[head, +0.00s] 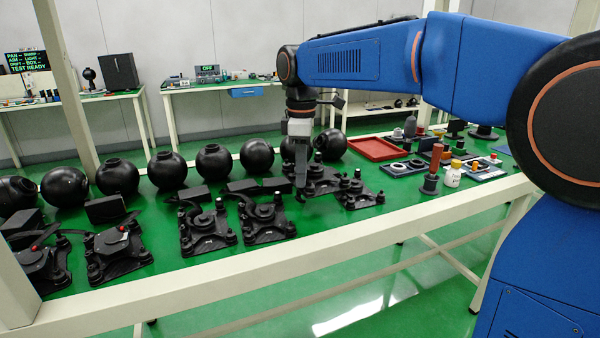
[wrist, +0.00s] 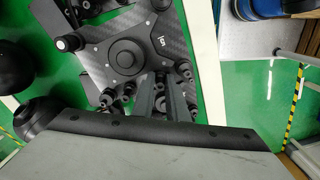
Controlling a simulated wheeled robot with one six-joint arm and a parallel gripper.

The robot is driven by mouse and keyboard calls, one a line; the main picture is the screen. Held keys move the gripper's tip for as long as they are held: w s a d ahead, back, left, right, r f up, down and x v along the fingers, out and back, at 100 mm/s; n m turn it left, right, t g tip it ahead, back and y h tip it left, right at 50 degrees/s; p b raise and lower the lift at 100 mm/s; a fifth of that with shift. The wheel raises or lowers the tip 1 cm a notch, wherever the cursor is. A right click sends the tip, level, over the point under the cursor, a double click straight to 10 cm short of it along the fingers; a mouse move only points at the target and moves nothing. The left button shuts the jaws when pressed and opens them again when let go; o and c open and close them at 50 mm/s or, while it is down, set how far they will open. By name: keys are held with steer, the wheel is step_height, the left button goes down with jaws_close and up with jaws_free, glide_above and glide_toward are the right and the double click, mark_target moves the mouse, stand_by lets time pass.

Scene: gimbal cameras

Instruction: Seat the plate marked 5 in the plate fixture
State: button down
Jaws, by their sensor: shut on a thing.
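The plate marked 5 (wrist: 95,45) is a dark, carbon-patterned plate with a round hub, filling the upper middle of the wrist view. Its 5 is printed sideways near the upper right edge. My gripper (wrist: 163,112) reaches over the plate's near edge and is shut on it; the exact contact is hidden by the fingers. In the head view my gripper (head: 301,196) points straight down over the table, among dark plates and posts. Whether the plate is lifted or resting is unclear. I cannot tell the plate fixture apart from the similar black parts around it.
Black spheres (head: 165,169) line the back of the green table (head: 150,225). Several plate assemblies (head: 206,229) stand in front. A red tray (head: 378,148), a red-topped post (head: 433,168) and a white bottle (head: 453,173) are to the right. Green surface shows between the parts.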

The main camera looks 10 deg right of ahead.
steer(key=s+d, duration=0.3)
steer(key=s, duration=1)
steer(key=s+d, duration=0.4)
steer(key=s, duration=0.9)
steer(key=shift+s, duration=0.15)
stand_by(0.8)
stand_by(0.4)
